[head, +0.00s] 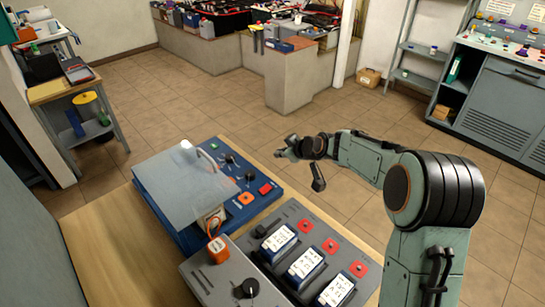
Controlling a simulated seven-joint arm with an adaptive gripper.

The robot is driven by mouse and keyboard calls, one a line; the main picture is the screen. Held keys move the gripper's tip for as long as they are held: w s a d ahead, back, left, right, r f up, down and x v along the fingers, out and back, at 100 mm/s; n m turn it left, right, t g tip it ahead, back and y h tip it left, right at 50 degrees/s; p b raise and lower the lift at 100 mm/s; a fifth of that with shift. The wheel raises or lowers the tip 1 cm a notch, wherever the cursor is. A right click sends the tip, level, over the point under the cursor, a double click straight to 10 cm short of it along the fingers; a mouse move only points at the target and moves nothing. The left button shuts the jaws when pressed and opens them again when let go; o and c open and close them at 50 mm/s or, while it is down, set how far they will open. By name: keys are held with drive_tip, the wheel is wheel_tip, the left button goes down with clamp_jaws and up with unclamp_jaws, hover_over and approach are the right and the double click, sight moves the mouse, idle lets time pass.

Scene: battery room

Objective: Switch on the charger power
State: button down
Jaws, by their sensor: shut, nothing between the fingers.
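A blue charger unit (213,228) lies on the wooden bench. Its right-hand panel carries small black knobs (250,177), a red switch-like part (265,189) and an orange part (246,198). Which of these is the power switch, and how it is set, is too small to tell. A translucent grey cover (180,185) lies over the left part of the unit and hides what is under it. My gripper (282,153) is shut and empty, beyond the far right of the charger and apart from it.
A grey unit with several white-topped blocks (305,263) and red squares stands nearer on the bench (105,245). An orange block (217,247) and black knob (247,288) sit beside it. Shelves and a cabinet (500,100) stand back right.

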wheel_tip(320, 180, down, 6)
drive_tip(key=d+g, duration=0.1)
drive_tip(key=shift+s+d+f+m, duration=0.15)
drive_tip(key=shift+s+m, duration=0.1)
drive_tip(key=shift+m, duration=0.15)
hover_over(266, 184)
drive_tip(key=s+d, duration=0.1)
drive_tip(key=s, duration=0.1)
drive_tip(key=f, duration=0.6)
drive_tip(key=shift+s+d+f, duration=0.2)
drive_tip(key=shift+f, duration=0.2)
drive_tip(key=f, duration=0.2)
drive_tip(key=shift+w+f, duration=0.2)
drive_tip(key=shift+f, duration=0.1)
drive_tip(key=shift+w+d+f, duration=0.1)
drive_tip(key=shift+d+f, duration=0.05)
drive_tip(key=shift+f, duration=0.65)
